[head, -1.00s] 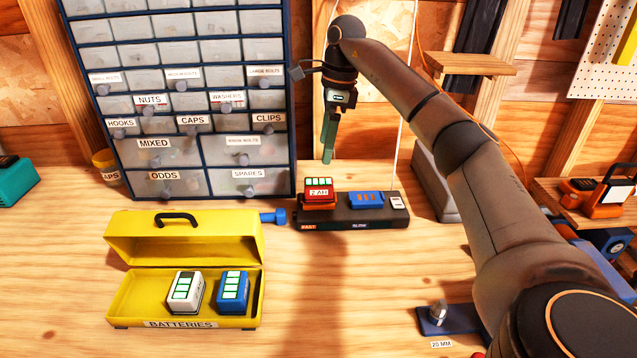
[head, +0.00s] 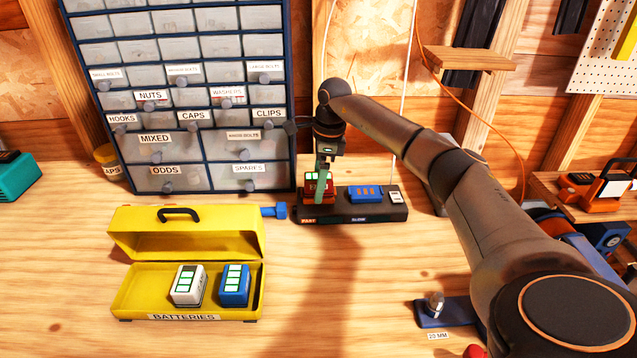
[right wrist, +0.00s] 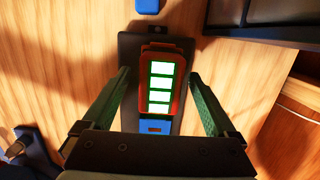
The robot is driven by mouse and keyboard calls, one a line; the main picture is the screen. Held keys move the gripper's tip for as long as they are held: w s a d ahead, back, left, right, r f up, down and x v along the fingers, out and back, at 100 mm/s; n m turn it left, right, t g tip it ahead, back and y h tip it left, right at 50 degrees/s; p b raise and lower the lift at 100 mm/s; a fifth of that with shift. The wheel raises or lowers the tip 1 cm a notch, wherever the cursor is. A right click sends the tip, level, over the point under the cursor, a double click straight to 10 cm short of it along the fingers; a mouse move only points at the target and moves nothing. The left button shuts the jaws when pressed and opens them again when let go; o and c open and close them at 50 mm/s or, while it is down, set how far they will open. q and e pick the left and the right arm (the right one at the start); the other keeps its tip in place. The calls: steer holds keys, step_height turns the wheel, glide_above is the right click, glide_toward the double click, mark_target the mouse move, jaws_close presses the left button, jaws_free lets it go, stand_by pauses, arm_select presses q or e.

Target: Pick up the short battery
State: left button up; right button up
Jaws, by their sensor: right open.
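A red battery (head: 309,190) with lit green bars sits in the left slot of the dark charger (head: 350,215). A white battery (head: 188,287) and a blue battery (head: 235,287) stand in the open yellow box; which one is called short is not marked. My right gripper (head: 321,178) is open at the red battery and partly hides it. In the right wrist view, the gripper's green fingers (right wrist: 158,100) are apart, on either side of the red battery (right wrist: 161,82), with gaps showing. My left gripper is not in view.
The yellow box (head: 187,245) stands at the front left with its lid up. A blue stand (head: 445,313) with a metal piece is at the front right.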

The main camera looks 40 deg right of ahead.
jaws_close()
stand_by(0.8)
